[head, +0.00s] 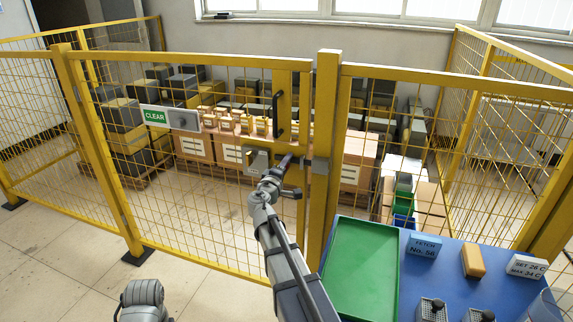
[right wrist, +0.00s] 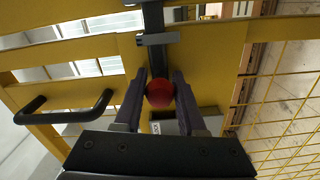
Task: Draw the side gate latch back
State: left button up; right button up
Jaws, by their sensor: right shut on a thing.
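The yellow mesh side gate (head: 210,140) stands closed against a yellow post (head: 325,130). Its latch has a red knob (right wrist: 159,93), which sits between the fingertips of my right gripper (right wrist: 160,92) in the right wrist view. That gripper (head: 284,166) is shut on the knob; in the head view the gripper hides the knob. A dark bar runs on from the knob through a grey bracket (right wrist: 157,39). A grey plate (head: 257,162) is on the gate beside the gripper. My left gripper's fingers do not show.
A black gate handle (head: 277,116) is above the latch. A green CLEAR sign (head: 155,116) hangs on the mesh. Boxes fill the space behind the fence.

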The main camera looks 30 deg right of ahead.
grip_shut()
dwell(0.8)
